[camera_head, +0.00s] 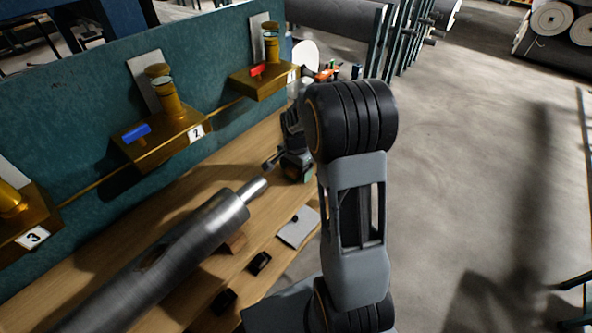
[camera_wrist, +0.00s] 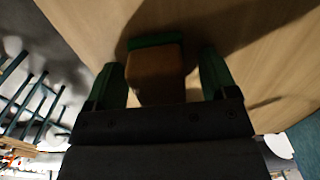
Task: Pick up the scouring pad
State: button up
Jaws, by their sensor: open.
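The scouring pad (camera_wrist: 156,66) shows in the wrist view as a small brown block with a green layer along its far edge. It lies on the wooden table top (camera_wrist: 240,30). My gripper (camera_wrist: 161,78) is open, with one green finger on each side of the pad. A gap shows between the pad and each finger. The pad's near end is partly hidden by the gripper body. In the head view my arm covers the place by the bench, and I cannot make out the pad there.
In the head view a large metal roller (camera_head: 180,262) lies along the wooden bench (camera_head: 205,181). A white sheet (camera_head: 299,227) and small black items (camera_head: 260,263) lie near its front edge. Brass fixtures (camera_head: 163,130) line the teal back panel (camera_head: 60,110). Open floor is at the right.

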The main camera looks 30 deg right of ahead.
jog(key=shift+c, duration=0.4)
jog(key=c, duration=0.9)
jog(key=shift+r, duration=0.15)
jog(key=shift+c, duration=0.2)
jog(key=shift+r, duration=0.65)
jog(key=s+a+r, duration=0.3)
jog(key=s+r, duration=0.8)
jog(key=s, duration=0.2)
jog(key=shift+s+a+r, duration=0.2)
jog(key=shift+s+r, duration=0.05)
jog(key=shift+s, duration=0.05)
